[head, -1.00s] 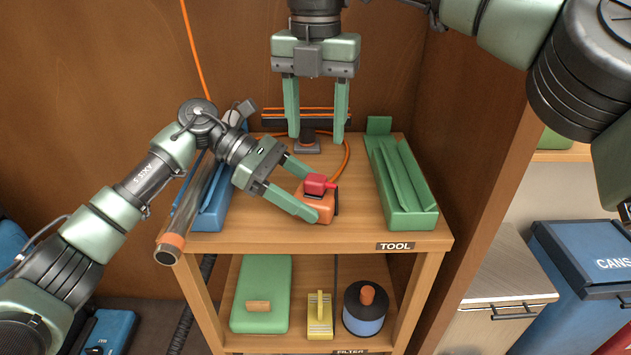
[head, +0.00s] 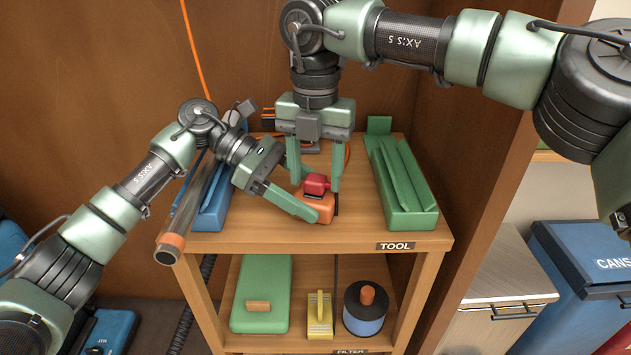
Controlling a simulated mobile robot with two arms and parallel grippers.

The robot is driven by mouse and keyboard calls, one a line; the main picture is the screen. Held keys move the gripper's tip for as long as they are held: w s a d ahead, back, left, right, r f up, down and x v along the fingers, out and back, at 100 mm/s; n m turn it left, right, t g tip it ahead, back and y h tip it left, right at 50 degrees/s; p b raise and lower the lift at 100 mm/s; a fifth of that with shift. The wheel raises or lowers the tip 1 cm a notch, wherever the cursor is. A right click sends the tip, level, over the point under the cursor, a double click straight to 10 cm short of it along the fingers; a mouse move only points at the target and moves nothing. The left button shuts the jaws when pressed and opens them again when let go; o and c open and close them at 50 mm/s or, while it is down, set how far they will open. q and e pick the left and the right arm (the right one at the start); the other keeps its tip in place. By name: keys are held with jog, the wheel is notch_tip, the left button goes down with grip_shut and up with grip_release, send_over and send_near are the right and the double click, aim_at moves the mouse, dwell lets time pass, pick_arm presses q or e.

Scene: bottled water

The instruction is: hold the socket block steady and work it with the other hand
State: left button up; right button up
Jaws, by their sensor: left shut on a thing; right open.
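The socket block (head: 321,208) is a small orange block on the top shelf, with a red part (head: 316,182) on top and a dark band below the red. My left gripper (head: 312,201) comes in from the left and is shut on the orange block, one finger along its front. My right gripper (head: 316,187) points down from above. It is open, with one finger on each side of the red part; whether they touch it I cannot tell.
A green holder (head: 405,190) stands at the right of the shelf, a blue holder (head: 212,208) at the left beside a clear tube (head: 190,215) with an orange band. The lower shelf holds a green case (head: 262,285), a yellow item (head: 320,316) and a blue spool (head: 363,312).

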aim_at(316, 177)
jog(key=shift+c, duration=0.2)
grip_shut()
jog(key=shift+r, duration=0.15)
jog(key=shift+r, duration=2.85)
pick_arm(q)
jog(key=o, duration=1.3)
jog(key=shift+o, duration=0.2)
